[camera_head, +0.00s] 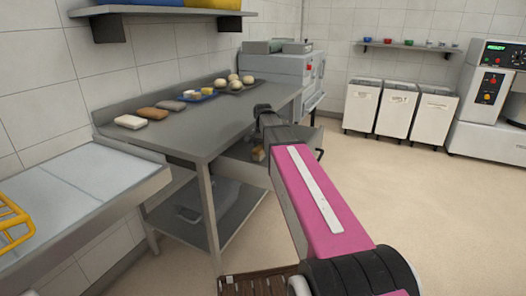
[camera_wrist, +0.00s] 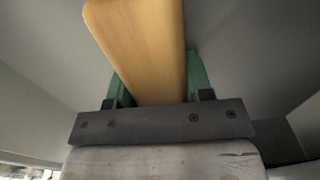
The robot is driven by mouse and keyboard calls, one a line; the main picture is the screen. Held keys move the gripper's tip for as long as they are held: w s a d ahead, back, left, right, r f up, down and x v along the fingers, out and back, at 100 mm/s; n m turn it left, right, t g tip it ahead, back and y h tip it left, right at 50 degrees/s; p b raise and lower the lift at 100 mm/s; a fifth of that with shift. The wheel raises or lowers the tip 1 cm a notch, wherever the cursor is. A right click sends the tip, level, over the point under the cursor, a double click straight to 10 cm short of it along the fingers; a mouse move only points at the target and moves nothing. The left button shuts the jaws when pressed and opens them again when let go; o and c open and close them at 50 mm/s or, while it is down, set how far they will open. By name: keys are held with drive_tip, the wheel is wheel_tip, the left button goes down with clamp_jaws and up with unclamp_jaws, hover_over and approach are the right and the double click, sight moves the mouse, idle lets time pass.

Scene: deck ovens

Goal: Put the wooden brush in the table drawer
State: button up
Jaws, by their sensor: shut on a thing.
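The wooden brush (camera_wrist: 140,45) fills the middle of the wrist view as a plain tan wooden bar. My gripper (camera_wrist: 155,85) is shut on it, with a green finger on each side. In the head view, a small tan piece that looks like the brush (camera_head: 257,153) shows below my dark wrist, at the right end of the grey table (camera_head: 190,135). The table drawer (camera_head: 236,151) appears pulled out there, with a dark handle (camera_head: 320,154) to the right of my arm. My arm hides much of the drawer. I cannot tell whether the brush touches it.
Bread loaves (camera_head: 131,122) and a tray of rolls (camera_head: 236,86) lie on the table. A grey machine (camera_head: 285,68) stands at its far end. A lower shelf (camera_head: 205,215) is under the table. White bins (camera_head: 396,108) stand at the back wall. The floor at right is clear.

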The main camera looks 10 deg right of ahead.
drive_tip(key=shift+f, duration=0.2)
drive_tip(key=shift+f, duration=0.2)
drive_tip(key=o, duration=0.9)
drive_tip(key=shift+r, duration=0.15)
wheel_tip(320, 180, up, 12)
drive_tip(key=shift+r, duration=0.1)
